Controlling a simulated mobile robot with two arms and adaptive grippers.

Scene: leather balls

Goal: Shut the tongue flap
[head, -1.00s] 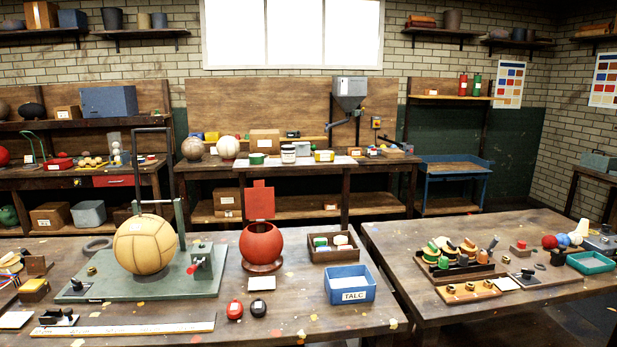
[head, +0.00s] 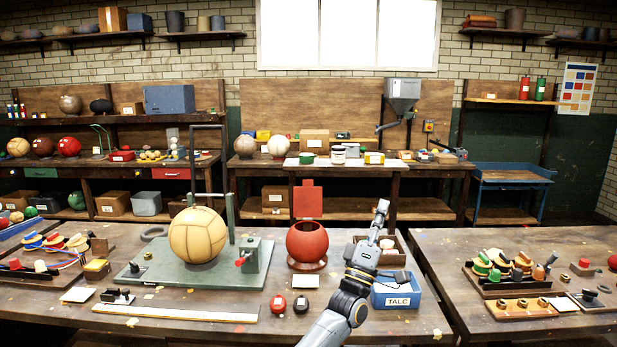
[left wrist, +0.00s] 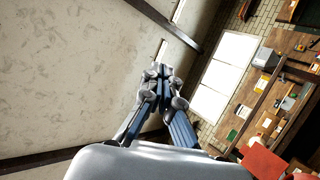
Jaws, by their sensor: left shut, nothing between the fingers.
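A red ball-shaped vessel (head: 307,244) with a dark open top sits on a red ring base on the near table. A square red flap (head: 308,199) stands upright at the back of its opening. In the left wrist view the red flap (left wrist: 263,163) is at the lower right corner. My left gripper (head: 382,207) points up to the right of the vessel, apart from it and from the flap. Its fingers are shut and empty, and they meet in the left wrist view (left wrist: 163,70). My right gripper is in neither current view.
A tan ball (head: 197,235) rests on a green fixture plate (head: 150,272) with an upright frame, left of the vessel. A blue TALC box (head: 397,302) and a brown tray stand close behind my left arm. Small red and black balls lie in front of the vessel.

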